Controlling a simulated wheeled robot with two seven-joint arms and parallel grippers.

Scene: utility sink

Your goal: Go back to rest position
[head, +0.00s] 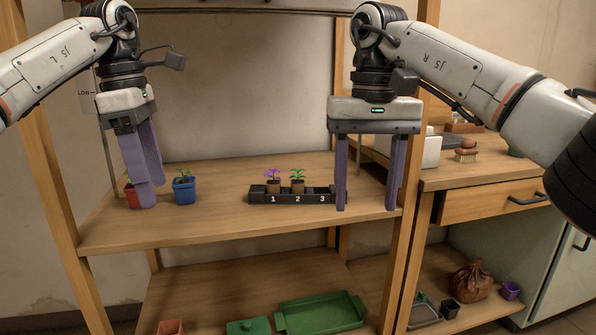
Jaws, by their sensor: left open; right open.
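My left gripper (147,196) is open, pointing down at the left end of the wooden shelf. Its purple fingers overlap a red pot (131,193) and hide part of it; I cannot tell whether they touch it. My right gripper (368,205) is open and empty, with its fingers pointing down, spread wide, over the shelf's right end. Its left finger partly hides the right end of a black numbered holder (297,197). A purple-leaved plant (273,183) stands at slot 1 and a green plant (297,182) at slot 2. A blue pot (184,190) with a green plant stands right of my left gripper.
Wooden posts (403,250) frame the shelf (220,227). The lower shelf holds a green tray (320,314) and a green box (248,327). The shelf's front strip is clear.

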